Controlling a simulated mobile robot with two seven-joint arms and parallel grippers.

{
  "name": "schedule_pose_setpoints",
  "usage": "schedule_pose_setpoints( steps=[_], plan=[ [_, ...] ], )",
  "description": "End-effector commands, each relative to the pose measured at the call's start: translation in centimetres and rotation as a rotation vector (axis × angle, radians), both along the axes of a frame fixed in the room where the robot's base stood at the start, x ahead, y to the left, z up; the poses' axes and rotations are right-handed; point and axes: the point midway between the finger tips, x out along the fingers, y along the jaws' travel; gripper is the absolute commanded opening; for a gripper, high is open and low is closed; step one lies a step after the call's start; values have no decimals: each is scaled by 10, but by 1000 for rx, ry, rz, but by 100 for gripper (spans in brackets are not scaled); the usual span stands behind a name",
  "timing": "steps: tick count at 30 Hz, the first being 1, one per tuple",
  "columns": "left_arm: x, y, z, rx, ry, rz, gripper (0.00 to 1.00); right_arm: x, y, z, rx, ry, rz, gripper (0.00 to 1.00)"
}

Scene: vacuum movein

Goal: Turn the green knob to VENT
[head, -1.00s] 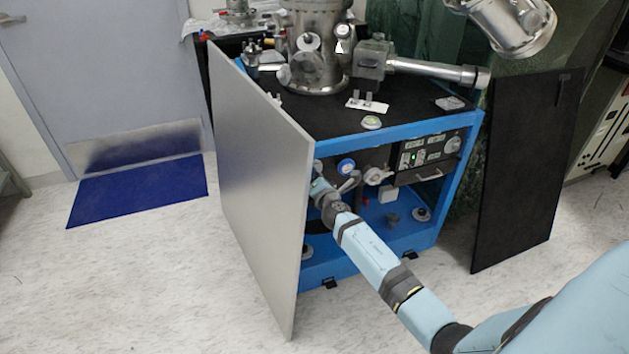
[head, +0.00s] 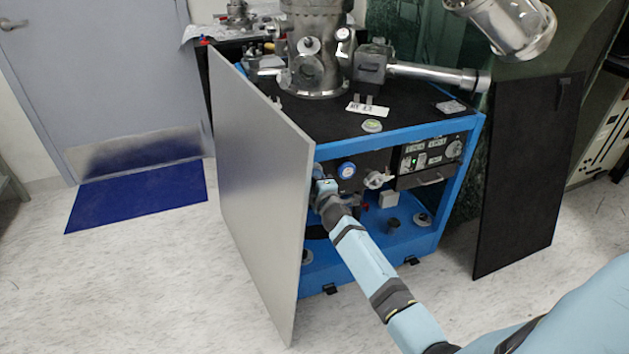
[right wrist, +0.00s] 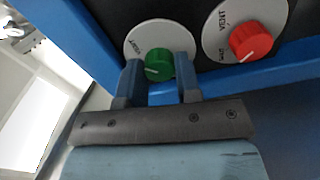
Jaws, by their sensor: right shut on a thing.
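The green knob (right wrist: 159,61) sits on a round white dial plate (right wrist: 146,31) in the right wrist view. My right gripper (right wrist: 158,70) is shut on it, with one finger on each side. A white mark on the knob points toward the lower left of that view. In the head view my right gripper (head: 323,188) is at the left of the blue cabinet's open front. It and the side panel hide the green knob there. My left gripper is in neither view.
A red knob (right wrist: 250,41) on a plate lettered VENT is close to the right. The grey panel (head: 262,190) stands just left of my right gripper. The blue cabinet frame (head: 400,135) runs around the opening. A black panel (head: 525,180) leans at the right.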

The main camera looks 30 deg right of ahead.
Motion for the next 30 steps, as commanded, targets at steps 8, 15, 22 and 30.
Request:
schedule_pose_setpoints(
  steps=[8,15,22,30],
  plan=[
    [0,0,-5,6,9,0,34,0,0,-1,52,-10,0,8],
    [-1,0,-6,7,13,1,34,0,0,-1,56,-11,0,8],
    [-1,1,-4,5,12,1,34,0,0,-1,56,-12,0,47],
    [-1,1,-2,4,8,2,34,0,0,0,54,-12,0,57]
  ],
)
